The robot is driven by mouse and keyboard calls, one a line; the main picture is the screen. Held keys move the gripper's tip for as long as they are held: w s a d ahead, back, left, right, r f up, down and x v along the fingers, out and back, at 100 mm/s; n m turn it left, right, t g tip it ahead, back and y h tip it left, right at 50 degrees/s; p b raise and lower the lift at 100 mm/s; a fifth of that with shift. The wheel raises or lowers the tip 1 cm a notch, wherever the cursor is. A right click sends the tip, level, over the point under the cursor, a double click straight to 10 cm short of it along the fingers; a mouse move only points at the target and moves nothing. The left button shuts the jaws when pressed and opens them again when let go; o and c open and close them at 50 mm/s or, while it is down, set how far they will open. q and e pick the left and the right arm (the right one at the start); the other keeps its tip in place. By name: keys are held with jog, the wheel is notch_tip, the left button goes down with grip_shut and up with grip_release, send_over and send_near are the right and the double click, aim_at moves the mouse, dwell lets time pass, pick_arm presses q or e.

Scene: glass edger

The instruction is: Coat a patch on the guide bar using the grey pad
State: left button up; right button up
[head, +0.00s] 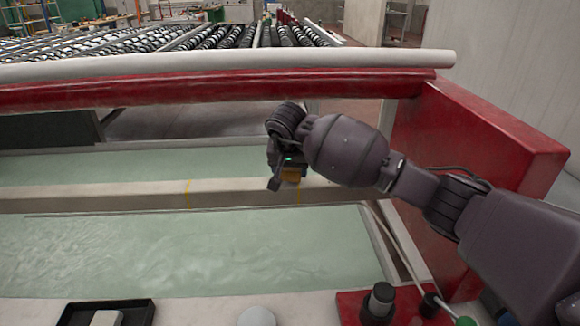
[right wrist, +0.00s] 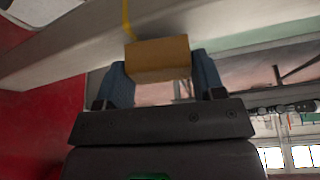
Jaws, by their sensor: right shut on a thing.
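The guide bar (head: 120,199) is a long beige beam running across the head view, with thin yellow lines on it. It also shows in the right wrist view (right wrist: 65,58). My right gripper (head: 280,180) is at the bar near the right-hand yellow line. Its blue fingers are shut on an ochre-brown block (right wrist: 157,59), not visibly grey. The block's far end is close to the bar by a yellow line (right wrist: 126,18); I cannot tell if they touch. A pale grey-white block (head: 106,318) lies in a black tray (head: 146,310). My left gripper is not in view.
Pale green glass-like surfaces (head: 200,250) lie before and behind the bar. A red rail (head: 200,88) with a white tube (head: 230,63) runs behind. A red housing (head: 475,140) stands right, close to my arm. Black knobs (head: 380,299) and a white round thing (head: 256,317) are at the front.

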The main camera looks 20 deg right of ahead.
jog(key=shift+f, duration=0.25)
jog(key=shift+f, duration=0.2)
jog(key=shift+f, duration=0.1)
jog(key=shift+a, duration=0.2)
jog(key=shift+w+a, duration=0.2)
jog(key=shift+a, duration=0.4)
jog(key=shift+w+a, duration=0.2)
jog(key=shift+a, duration=0.35)
jog(key=shift+w+a+b, duration=0.15)
jog(key=shift+a+b, duration=0.15)
jog(key=shift+a, duration=0.25)
